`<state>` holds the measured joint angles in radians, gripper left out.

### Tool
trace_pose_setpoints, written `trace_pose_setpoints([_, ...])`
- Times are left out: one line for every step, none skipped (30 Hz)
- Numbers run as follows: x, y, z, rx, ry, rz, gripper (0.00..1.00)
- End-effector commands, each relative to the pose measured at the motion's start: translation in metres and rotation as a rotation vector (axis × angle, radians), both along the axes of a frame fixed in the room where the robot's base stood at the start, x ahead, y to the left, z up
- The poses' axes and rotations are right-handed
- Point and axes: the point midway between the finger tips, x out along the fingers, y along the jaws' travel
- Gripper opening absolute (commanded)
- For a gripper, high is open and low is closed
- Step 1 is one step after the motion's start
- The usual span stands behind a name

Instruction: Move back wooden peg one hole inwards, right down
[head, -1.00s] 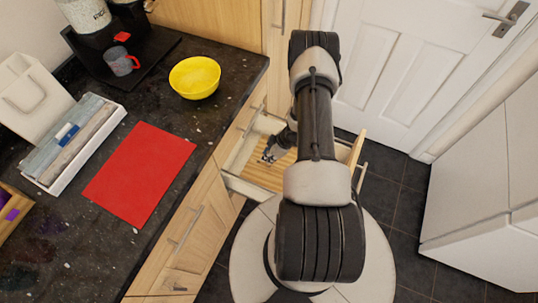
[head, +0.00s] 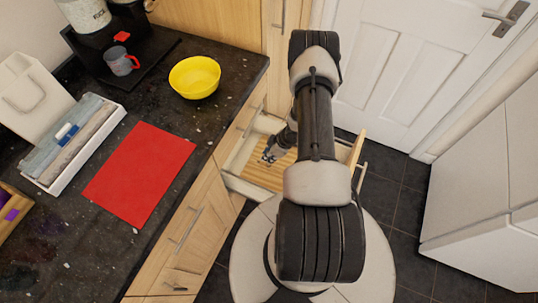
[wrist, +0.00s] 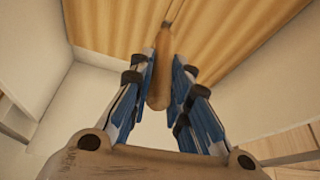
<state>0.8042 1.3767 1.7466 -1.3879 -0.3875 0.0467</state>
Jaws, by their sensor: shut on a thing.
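My gripper (head: 268,158) reaches down into the open drawer (head: 230,184) beside the counter. In the head view my arm hides much of the drawer and the peg cannot be made out.
Pale drawer walls (wrist: 45,75) stand close around my gripper. The dark counter at left holds a yellow bowl (head: 195,77), a red mat (head: 140,172), a grey mug (head: 121,61) and a white box (head: 75,150). A white door (head: 420,70) stands behind the drawer.

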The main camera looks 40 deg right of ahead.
Motion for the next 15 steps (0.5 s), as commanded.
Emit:
trace_pose_setpoints([0.0000,0.0000,0.0000,0.000,0.000,0.000,0.02])
trace_pose_setpoints([0.0000,0.0000,0.0000,0.000,0.000,0.000,0.02])
trace_pose_setpoints([0.0000,0.0000,0.0001,0.000,0.000,0.000,0.02])
trace_pose_setpoints([0.0000,0.0000,0.0000,0.000,0.000,0.000,0.02])
trace_pose_setpoints([0.0000,0.0000,-0.0001,0.000,0.000,0.000,0.02])
trace_pose_setpoints([0.0000,0.0000,-0.0003,0.000,0.000,0.000,0.02])
trace_pose_setpoints([0.0000,0.0000,-0.0006,0.000,0.000,0.000,0.02])
trace_pose_setpoints([0.0000,0.0000,-0.0011,0.000,0.000,0.000,0.02])
trace_pose_setpoints([0.0000,0.0000,-0.0018,0.000,0.000,0.000,0.02])
trace_pose_setpoints([-0.0001,0.0001,-0.0025,0.000,0.000,0.000,0.02])
trace_pose_setpoints([0.0000,0.0001,-0.0032,0.000,0.000,0.000,0.02])
trace_pose_setpoints([-0.0001,0.0001,-0.0043,0.000,0.000,0.000,0.02])
trace_pose_setpoints([-0.0001,0.0001,-0.0052,0.000,0.000,0.000,0.02])
trace_pose_setpoints([-0.0001,0.0001,-0.0060,0.000,0.000,0.000,0.02])
trace_pose_setpoints([-0.0001,0.0001,-0.0070,0.000,0.000,0.000,0.02])
